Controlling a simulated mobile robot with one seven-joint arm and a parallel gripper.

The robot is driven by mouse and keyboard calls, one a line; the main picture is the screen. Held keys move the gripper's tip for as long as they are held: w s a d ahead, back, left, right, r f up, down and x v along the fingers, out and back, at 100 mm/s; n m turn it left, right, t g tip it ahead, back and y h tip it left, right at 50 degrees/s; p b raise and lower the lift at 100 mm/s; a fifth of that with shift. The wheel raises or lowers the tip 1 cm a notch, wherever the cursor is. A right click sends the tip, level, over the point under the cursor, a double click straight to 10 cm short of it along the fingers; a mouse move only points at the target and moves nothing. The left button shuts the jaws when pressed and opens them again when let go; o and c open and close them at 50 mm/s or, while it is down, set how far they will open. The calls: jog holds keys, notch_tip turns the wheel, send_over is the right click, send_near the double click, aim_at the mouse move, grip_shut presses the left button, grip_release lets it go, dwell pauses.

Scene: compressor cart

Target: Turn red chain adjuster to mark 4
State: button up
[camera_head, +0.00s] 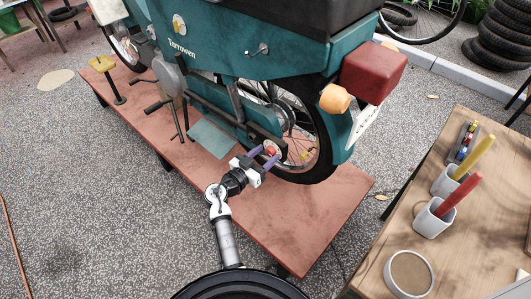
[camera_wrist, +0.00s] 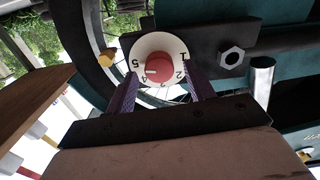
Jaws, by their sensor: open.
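The red chain adjuster (camera_head: 270,150) sits low at the motorcycle's rear wheel hub. In the wrist view the red knob (camera_wrist: 160,66) is on a round white dial (camera_wrist: 150,43) with black numbers; 1, 2, 4 and 5 show, and 3 cannot be made out. A short white line on the knob points left and slightly down, between 4 and 5, seemingly nearer 4. My gripper (camera_head: 265,158) is open, with its purple fingers on either side of the dial in the wrist view (camera_wrist: 162,80). I cannot tell whether they touch the knob.
The teal motorcycle (camera_head: 225,60) stands on a reddish platform (camera_head: 310,215). A hex nut (camera_wrist: 231,58) and a metal tube (camera_wrist: 262,80) are right of the dial. A wooden table (camera_head: 460,250) with cups stands at the right. Paving at the left is mostly clear.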

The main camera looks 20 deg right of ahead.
jog(key=shift+w+d, duration=0.15)
jog(key=shift+d, duration=0.15)
jog(key=c, duration=1)
jog(key=shift+o, duration=0.2)
jog(key=shift+f+n+b, duration=0.1)
jog(key=shift+n+b, duration=0.25)
jog(key=shift+n, duration=0.35)
jog(key=n+b, duration=0.1)
jog(key=n, duration=0.2)
jog(key=shift+a+b, duration=0.1)
jog(key=shift+b, duration=0.2)
jog(key=n, duration=0.5)
jog(key=shift+w, duration=0.1)
jog(key=shift+n, duration=0.4)
